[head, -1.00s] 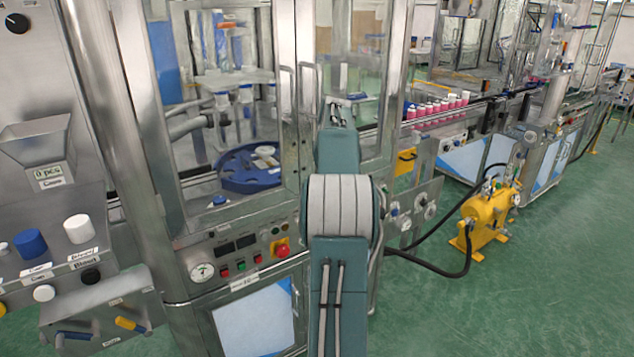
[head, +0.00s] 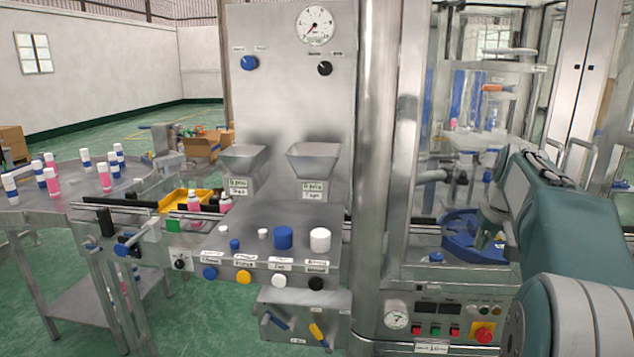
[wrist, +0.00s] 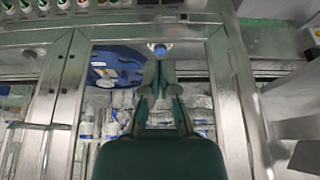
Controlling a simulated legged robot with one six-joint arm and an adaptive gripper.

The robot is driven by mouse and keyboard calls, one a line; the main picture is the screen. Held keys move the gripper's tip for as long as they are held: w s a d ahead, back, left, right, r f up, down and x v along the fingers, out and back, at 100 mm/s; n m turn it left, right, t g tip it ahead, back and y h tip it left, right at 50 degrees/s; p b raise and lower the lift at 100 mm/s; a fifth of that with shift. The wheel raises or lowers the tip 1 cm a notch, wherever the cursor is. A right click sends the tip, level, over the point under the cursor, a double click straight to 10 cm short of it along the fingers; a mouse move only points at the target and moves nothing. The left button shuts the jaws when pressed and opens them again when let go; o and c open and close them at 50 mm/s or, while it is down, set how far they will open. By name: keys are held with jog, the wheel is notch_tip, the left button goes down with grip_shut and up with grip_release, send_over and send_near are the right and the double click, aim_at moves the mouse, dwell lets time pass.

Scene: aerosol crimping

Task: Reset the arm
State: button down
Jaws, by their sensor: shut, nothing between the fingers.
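My arm comes in from the right edge of the head view, in front of the glazed crimping cabinet (head: 378,150). In the wrist view my gripper (wrist: 160,68) is shut and empty, its slim green-grey fingers pointing toward the cabinet. A blue round rotary plate (wrist: 117,68) lies left of the fingers, and a small blue and white part (wrist: 160,48) shows just beyond the tips. In the head view the blue plate (head: 458,230) is partly hidden by my arm. I cannot tell whether the fingers touch anything.
A panel with knobs (head: 260,258), two metal hoppers (head: 314,160) and a gauge (head: 315,26) stands left of the cabinet. A round metal table (head: 75,200) with several pink and white cans is farther left. Open floor lies at lower left.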

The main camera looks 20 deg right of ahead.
jog(key=s+a+n, duration=0.1)
jog(key=s+a, duration=0.2)
jog(key=a, duration=0.7)
jog(key=s+a+n, duration=0.1)
jog(key=s+a, duration=0.2)
jog(key=a, duration=0.7)
jog(key=s+a+f+n+t+y, duration=0.1)
jog(key=s+a+f+n, duration=0.1)
jog(key=s+a+f, duration=0.7)
jog(key=s+a, duration=0.3)
jog(key=s, duration=0.1)
jog(key=shift+s+a+f+y, duration=0.15)
jog(key=shift+a+f+y, duration=0.2)
jog(key=shift+a+y, duration=0.05)
